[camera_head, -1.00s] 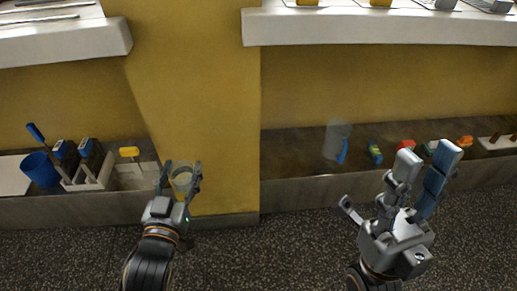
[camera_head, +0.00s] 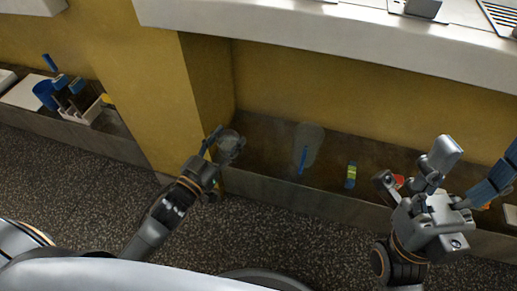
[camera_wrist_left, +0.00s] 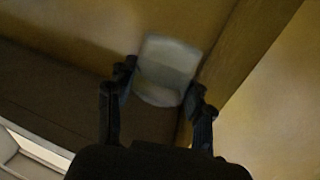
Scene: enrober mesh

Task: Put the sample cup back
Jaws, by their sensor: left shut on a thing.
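A translucent, pale sample cup (camera_head: 232,146) is between the fingers of my left gripper (camera_head: 217,142), which is shut on it. In the left wrist view the cup (camera_wrist_left: 166,68) shows whole between the two dark fingertips (camera_wrist_left: 160,84), tilted in the picture. The gripper holds it beside the yellow pillar, at the left end of the dark low shelf (camera_head: 262,165); whether it touches the shelf I cannot tell.
On the shelf stand a clear container (camera_head: 312,140) with a blue strip and a green-and-blue item (camera_head: 351,174). A red item (camera_head: 399,181) is partly hidden by my right gripper. A blue cup (camera_head: 45,92) and a white rack (camera_head: 90,111) stand far left. A white counter (camera_head: 330,38) overhangs above.

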